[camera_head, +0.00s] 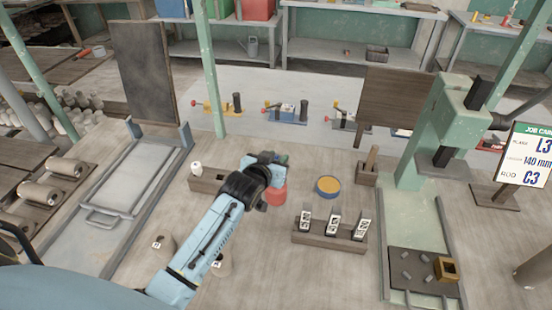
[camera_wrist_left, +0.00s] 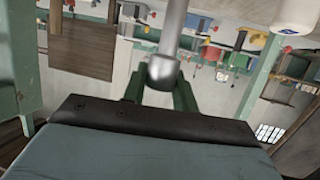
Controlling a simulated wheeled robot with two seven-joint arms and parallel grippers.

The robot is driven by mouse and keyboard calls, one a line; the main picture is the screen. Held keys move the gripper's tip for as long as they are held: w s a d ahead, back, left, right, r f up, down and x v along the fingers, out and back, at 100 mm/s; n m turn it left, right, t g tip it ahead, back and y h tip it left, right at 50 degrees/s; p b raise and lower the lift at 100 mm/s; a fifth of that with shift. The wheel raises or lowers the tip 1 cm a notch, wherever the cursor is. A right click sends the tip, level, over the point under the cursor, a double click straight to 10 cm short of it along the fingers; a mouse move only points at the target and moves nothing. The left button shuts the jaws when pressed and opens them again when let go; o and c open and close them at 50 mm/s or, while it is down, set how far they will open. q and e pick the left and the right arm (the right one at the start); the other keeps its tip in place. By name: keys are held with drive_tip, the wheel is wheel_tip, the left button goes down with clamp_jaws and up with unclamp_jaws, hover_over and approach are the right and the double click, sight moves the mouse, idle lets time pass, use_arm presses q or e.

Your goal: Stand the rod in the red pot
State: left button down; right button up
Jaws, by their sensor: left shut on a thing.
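My left gripper (camera_head: 268,172) is over the middle of the bench, seen from behind its blue arm. In the left wrist view its two green fingers (camera_wrist_left: 160,92) are closed on a smooth grey rod (camera_wrist_left: 172,35), with the rod's rounded end between them. The rod runs up out of that picture; in the head view I cannot make it out. The red pot (camera_head: 276,194) sits just beside and below the gripper in the head view, partly hidden by it. Whether the rod touches the pot cannot be told. My right gripper is not in view.
A blue pot with a yellow top (camera_head: 327,187) stands right of the red one. A wooden rack (camera_head: 330,236) with labelled pieces is in front. A long wooden block (camera_head: 208,185) lies left, partly behind my arm. A green press (camera_head: 430,130) and job card (camera_head: 528,155) stand right.

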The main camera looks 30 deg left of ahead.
use_arm(q)
drive_tip(key=shift+f+b, duration=2.15)
drive_tip(key=shift+f, duration=1.4)
drive_tip(key=c, duration=1)
unclamp_jaws()
drive_tip(key=shift+f, duration=0.1)
drive_tip(key=shift+s, duration=0.1)
drive_tip(key=p+v, duration=0.1)
drive_tip(key=v, duration=1.2)
drive_tip(key=shift+s, duration=0.1)
